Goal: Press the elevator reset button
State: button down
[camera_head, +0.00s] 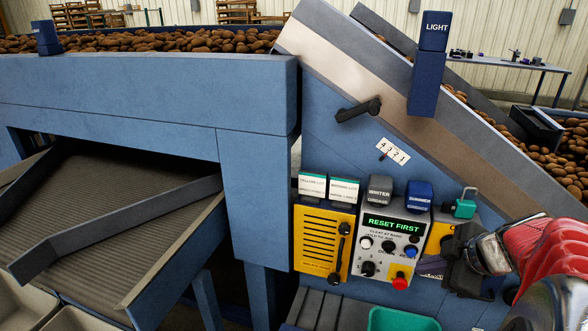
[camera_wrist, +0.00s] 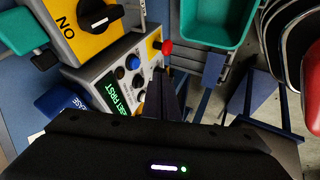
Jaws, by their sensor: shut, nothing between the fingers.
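The grey control box (camera_head: 376,246) has a green lit display (camera_head: 394,225) reading "RESET FIRST". Below it are a white button (camera_head: 366,243), a dark button (camera_head: 388,246), a blue button (camera_head: 411,251), a black knob (camera_head: 368,268) and a red mushroom button (camera_head: 400,282) on yellow. The small labels are too fine to read, so I cannot confirm which is the elevator reset. My gripper (camera_head: 428,266) is shut and empty, just right of the blue and red buttons. In the wrist view its fingertips (camera_wrist: 159,72) are near the red button (camera_wrist: 166,47); the blue button (camera_wrist: 132,62) is left of them.
A yellow slotted box (camera_head: 321,240) stands left of the panel. A yellow box with an ON switch (camera_wrist: 90,20) lies on its other side. A teal bin (camera_head: 400,320) is below. Several label blocks (camera_head: 379,188) sit above. The sloped elevator side (camera_head: 400,90) rises behind.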

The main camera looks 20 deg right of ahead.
aim_at(411, 252)
jog(key=shift+w+d+f, duration=0.35)
jog(key=shift+w+f, duration=0.1)
jog(key=shift+w, duration=0.45)
jog(key=shift+w+d+f, duration=0.35)
jog(key=shift+w+f, duration=0.15)
jog(key=shift+w, duration=0.4)
jog(key=shift+w+d+f, duration=0.35)
jog(key=shift+w+f, duration=0.1)
jog(key=shift+w, duration=0.45)
